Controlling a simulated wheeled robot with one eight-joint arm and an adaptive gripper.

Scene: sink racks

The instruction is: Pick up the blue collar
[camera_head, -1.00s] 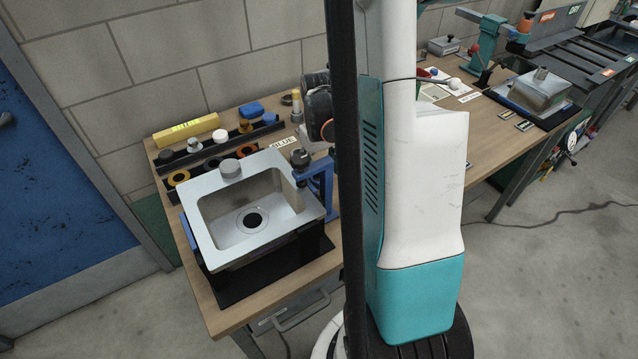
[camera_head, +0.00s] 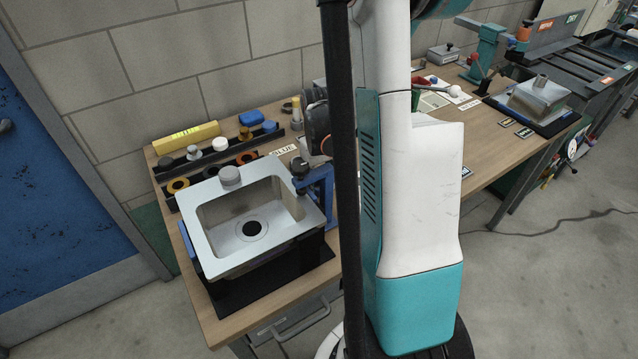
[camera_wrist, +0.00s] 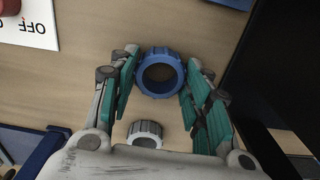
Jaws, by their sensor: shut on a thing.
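The blue collar (camera_wrist: 160,73) is a ribbed ring with an open centre, seen from above in the wrist view. My gripper (camera_wrist: 161,68) has a teal-padded finger on each side of it and is shut on the collar. A wooden surface shows through the ring; how far the collar is above it I cannot tell. In the head view the collar and my fingertips are hidden behind my own column and arm.
A grey-white ribbed ring (camera_wrist: 145,134) lies close to my gripper's palm in the wrist view. A white "OFF" card (camera_wrist: 32,27) is at upper left, and a dark panel (camera_wrist: 285,75) at right. The head view shows a metal sink (camera_head: 203,252) on the bench.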

